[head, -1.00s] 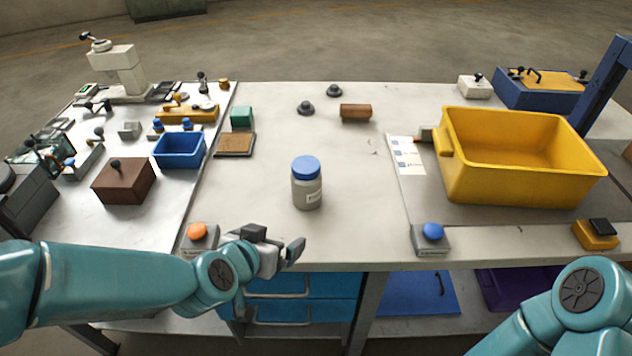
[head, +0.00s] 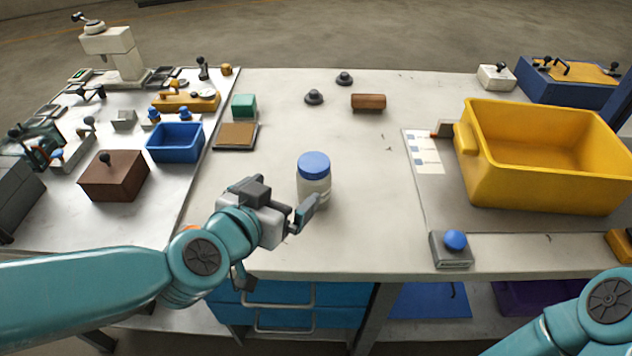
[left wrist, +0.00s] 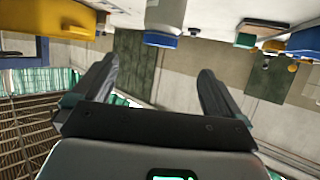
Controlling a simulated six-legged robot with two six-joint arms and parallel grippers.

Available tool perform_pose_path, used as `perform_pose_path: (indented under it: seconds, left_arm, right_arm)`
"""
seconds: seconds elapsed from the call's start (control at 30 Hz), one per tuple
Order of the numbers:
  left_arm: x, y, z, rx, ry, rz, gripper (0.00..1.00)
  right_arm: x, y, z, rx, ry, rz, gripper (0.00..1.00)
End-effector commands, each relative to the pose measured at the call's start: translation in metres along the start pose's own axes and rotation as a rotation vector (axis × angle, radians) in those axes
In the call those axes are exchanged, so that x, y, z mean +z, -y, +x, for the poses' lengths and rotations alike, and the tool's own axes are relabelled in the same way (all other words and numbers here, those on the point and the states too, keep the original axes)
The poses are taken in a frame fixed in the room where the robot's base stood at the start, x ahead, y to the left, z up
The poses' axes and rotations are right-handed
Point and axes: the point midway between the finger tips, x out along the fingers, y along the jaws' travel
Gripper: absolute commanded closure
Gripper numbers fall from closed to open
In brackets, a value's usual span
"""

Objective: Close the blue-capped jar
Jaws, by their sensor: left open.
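The jar (head: 313,186) stands upright on the pale worktop, with a greyish body and a label partly hidden by my gripper. Its blue cap (head: 314,164) sits on top and looks level; I cannot tell how tight it is. My left gripper (head: 306,208) is open and empty, just left of and in front of the jar. One dark finger overlaps the jar's lower front in the head view; contact cannot be told. In the left wrist view, which is upside down, the jar (left wrist: 165,12) and cap (left wrist: 161,40) show beyond the open fingers (left wrist: 160,68). My right gripper is out of view.
A yellow bin (head: 463,170) stands at right, with a blue button box (head: 453,250) before it. A blue tray (head: 175,142), brown box (head: 114,176) and green block (head: 244,105) are at left. Worktop right of the jar is clear.

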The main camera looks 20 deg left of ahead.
Motion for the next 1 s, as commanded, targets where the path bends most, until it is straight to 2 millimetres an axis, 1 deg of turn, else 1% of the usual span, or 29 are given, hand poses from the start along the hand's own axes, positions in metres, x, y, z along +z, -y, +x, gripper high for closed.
perform_pose_path:
  seconds: [0.17, 0.37, 0.43, 0.6, 0.63, 0.67, 0.7, 0.8, 0.9, 1.0]
  left_arm:
    - [-0.002, 0.000, 0.004, -0.003, 0.003, 0.002, 0.00]
    - [-0.002, 0.000, 0.027, 0.001, 0.005, 0.003, 0.00]
    - [-0.005, 0.001, 0.036, -0.004, 0.006, 0.005, 0.00]
    - [-0.005, -0.001, 0.056, 0.005, 0.004, 0.000, 0.00]
    - [0.000, 0.000, 0.066, 0.004, 0.000, 0.000, 0.00]
    - [0.001, 0.000, 0.074, 0.004, -0.001, 0.000, 0.00]
    - [0.001, 0.000, 0.083, 0.004, -0.001, 0.000, 0.00]
    - [0.000, 0.000, 0.100, 0.005, -0.003, 0.000, 0.00]
    - [-0.001, 0.000, 0.110, 0.004, -0.004, -0.001, 0.00]
    - [0.000, 0.000, 0.114, 0.004, -0.005, 0.000, 0.00]
  right_arm:
    - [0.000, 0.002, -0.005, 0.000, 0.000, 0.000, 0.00]
    - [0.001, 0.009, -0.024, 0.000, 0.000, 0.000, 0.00]
    - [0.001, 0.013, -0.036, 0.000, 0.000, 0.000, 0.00]
    - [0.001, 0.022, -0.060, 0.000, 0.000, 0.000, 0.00]
    - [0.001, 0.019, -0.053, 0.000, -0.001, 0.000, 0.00]
    - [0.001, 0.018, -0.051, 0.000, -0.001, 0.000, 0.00]
    - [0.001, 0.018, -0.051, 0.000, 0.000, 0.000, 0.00]
    - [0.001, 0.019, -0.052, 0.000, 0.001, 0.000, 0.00]
    - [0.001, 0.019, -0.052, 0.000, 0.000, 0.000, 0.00]
    - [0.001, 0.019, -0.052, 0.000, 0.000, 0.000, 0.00]
